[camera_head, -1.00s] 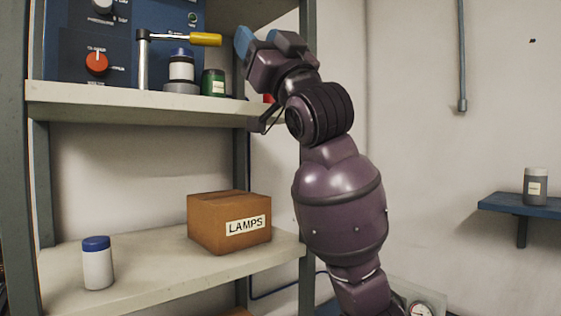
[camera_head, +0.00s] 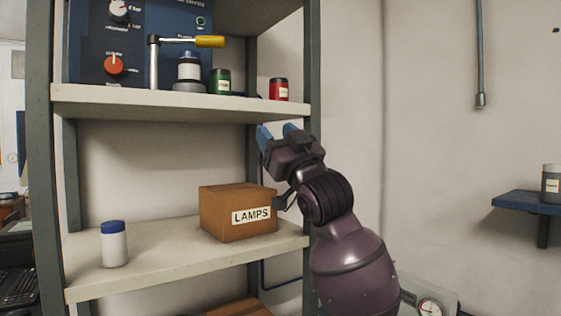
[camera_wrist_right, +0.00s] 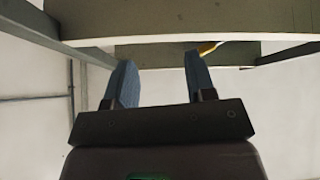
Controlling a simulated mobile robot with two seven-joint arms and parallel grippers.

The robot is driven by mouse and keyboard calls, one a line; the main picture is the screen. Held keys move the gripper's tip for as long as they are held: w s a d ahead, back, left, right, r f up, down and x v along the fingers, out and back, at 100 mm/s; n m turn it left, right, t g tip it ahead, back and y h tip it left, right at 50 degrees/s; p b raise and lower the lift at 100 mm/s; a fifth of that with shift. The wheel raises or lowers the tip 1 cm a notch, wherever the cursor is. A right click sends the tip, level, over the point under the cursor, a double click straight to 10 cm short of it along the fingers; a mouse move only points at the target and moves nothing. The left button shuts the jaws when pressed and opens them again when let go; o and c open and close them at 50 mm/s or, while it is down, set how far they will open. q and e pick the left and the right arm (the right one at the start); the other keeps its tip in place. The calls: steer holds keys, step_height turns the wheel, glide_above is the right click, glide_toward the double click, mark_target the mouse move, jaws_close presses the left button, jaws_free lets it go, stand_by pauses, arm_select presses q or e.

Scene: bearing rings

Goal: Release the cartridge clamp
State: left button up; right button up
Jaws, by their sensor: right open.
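The cartridge clamp has a metal post and arm with a yellow handle (camera_head: 210,42) on the upper shelf. Its arm reaches over a white cartridge with a dark blue cap (camera_head: 189,67), which stands on a grey base. My right gripper (camera_head: 277,131) is open and empty, below and to the right of the clamp, just under the upper shelf's edge. In the right wrist view its two blue fingers (camera_wrist_right: 157,78) are apart, with a bit of the yellow handle (camera_wrist_right: 208,47) showing past the shelf. My left gripper is not in view.
A green jar (camera_head: 220,82) and a red jar (camera_head: 279,90) stand right of the cartridge on the upper shelf (camera_head: 130,103). A LAMPS box (camera_head: 225,212) and a blue-capped white bottle (camera_head: 114,244) stand on the shelf below.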

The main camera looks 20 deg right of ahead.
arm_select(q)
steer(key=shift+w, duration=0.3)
arm_select(e)
steer(key=shift+m+g+h, duration=0.4)
steer(key=shift+g+h, duration=0.1)
steer(key=shift+w+d+f, duration=0.2)
steer(key=shift+w+f, duration=0.05)
steer(key=shift+f, duration=0.55)
steer(key=shift+w+d+f, duration=0.25)
steer(key=shift+f, duration=0.5)
steer(key=shift+w+d+f, duration=0.2)
steer(key=shift+w+f, duration=0.05)
steer(key=shift+f, duration=0.55)
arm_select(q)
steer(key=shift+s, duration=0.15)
